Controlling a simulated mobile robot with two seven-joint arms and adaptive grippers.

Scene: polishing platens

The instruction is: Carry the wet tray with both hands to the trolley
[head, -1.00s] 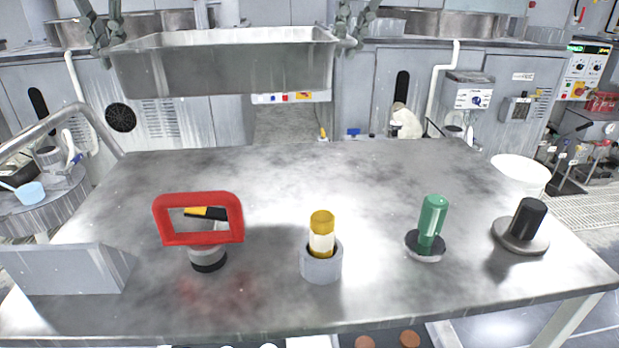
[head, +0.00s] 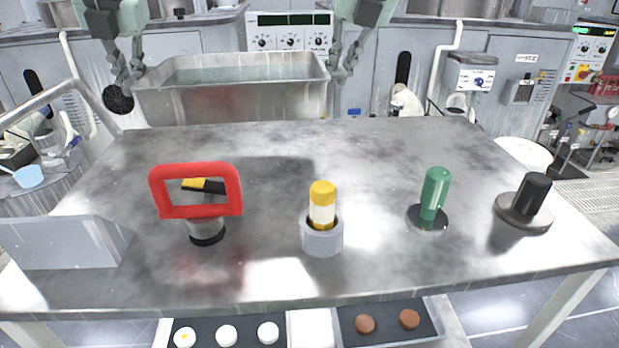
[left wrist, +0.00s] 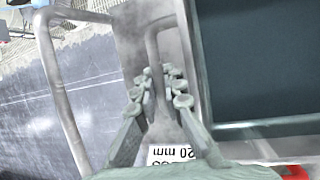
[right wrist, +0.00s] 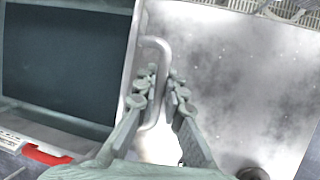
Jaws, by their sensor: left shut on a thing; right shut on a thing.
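The wet tray (head: 230,105) is a deep steel tub at the back of the head view, level, with a grey-green surface inside. My left gripper (head: 130,78) is at its left end and my right gripper (head: 342,70) at its right end. In the left wrist view my left fingers (left wrist: 160,82) are shut on a bent tube handle (left wrist: 153,42). In the right wrist view my right fingers (right wrist: 160,85) are shut on the other handle (right wrist: 158,46). A steel-topped table (head: 400,160), perhaps the trolley, stands in front of the tray, with a tube rail (head: 90,100) at its left.
On the table stand a red-framed tool (head: 195,212), a yellow-topped bottle in a grey cup (head: 322,240), a green-handled tool (head: 435,190), a black-knobbed disc (head: 528,205) and a grey wedge (head: 65,245). The far half of the top is clear. Pucks lie below its front edge.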

